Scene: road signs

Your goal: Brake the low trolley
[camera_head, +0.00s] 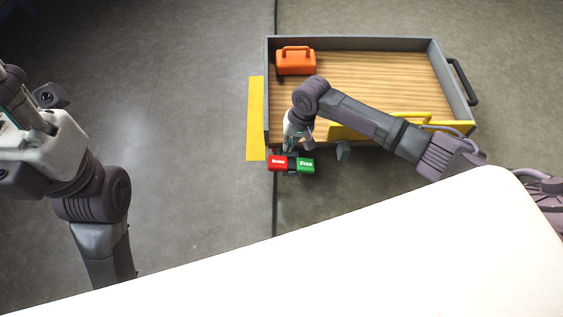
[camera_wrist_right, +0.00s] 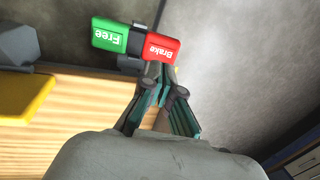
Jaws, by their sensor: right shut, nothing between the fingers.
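The low trolley (camera_head: 350,41) has a grey rim, a wooden deck and a dark handle at its right end. At its near left corner sits a two-part pedal, with a red Brake half (camera_head: 278,162) on the left and a green Free half (camera_head: 306,165) on the right. My right gripper (camera_head: 291,146) is shut and empty just above the red half. In the right wrist view its fingertips (camera_wrist_right: 165,78) are together by the edge of the red half (camera_wrist_right: 157,49); I cannot tell if they touch. My left arm shows at the left, but not its fingers.
An orange toolbox (camera_head: 296,62) stands in the trolley's far left corner. A yellow strip (camera_head: 255,118) lies on the floor along its left side. A yellow part (camera_head: 347,131) runs along the near side, partly behind my right arm. The grey floor to the left is clear.

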